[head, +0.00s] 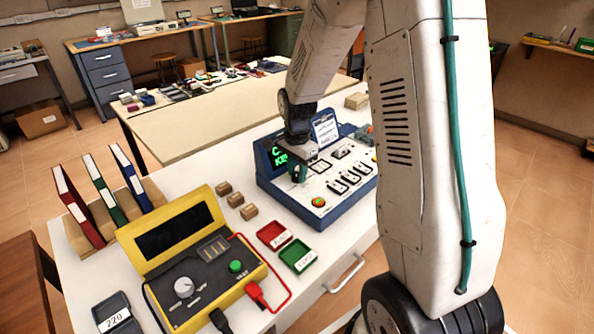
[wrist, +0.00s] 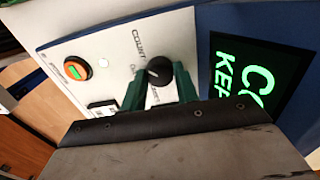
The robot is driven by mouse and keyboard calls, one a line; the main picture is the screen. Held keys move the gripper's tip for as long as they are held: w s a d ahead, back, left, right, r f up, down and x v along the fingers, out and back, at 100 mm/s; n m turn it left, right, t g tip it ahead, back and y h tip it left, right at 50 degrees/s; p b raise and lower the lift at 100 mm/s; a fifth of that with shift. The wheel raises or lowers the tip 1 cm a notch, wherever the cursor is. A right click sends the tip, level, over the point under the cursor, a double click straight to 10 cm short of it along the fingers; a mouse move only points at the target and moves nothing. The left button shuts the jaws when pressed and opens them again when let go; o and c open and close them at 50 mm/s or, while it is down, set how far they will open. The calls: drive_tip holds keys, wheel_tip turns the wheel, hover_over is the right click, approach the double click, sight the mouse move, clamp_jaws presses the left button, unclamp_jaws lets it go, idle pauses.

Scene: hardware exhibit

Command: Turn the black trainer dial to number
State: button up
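The trainer (head: 335,185) is a blue case with a white sloped panel on the white table. Its black dial (wrist: 159,70) is a round knob with a pale pointer mark, beside printed "COUNT" lettering in the wrist view. My gripper (wrist: 158,80) has green fingers standing either side of the dial; white panel shows between the left finger and the dial, and the right finger is very close to it. Whether that finger touches cannot be told. In the head view my gripper (head: 297,172) hides the dial. The trainer's dark screen (wrist: 255,75) shows green text, partly cut off.
The trainer panel carries an orange-ringed button with a green centre (wrist: 75,68) and several switches (head: 345,182). Left of it stand wooden blocks (head: 235,200), a yellow tester (head: 190,260) with cables, red (head: 274,235) and green trays (head: 298,256), and binders (head: 103,200).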

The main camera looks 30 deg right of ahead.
drive_tip(key=shift+n, duration=0.5)
drive_tip(key=n, duration=0.3)
drive_tip(key=shift+n, duration=0.4)
drive_tip(key=n, duration=0.4)
drive_tip(key=shift+n, duration=0.3)
drive_tip(key=n, duration=0.4)
drive_tip(key=shift+n, duration=2.2)
drive_tip(key=o, duration=1)
drive_tip(key=shift+r, duration=0.15)
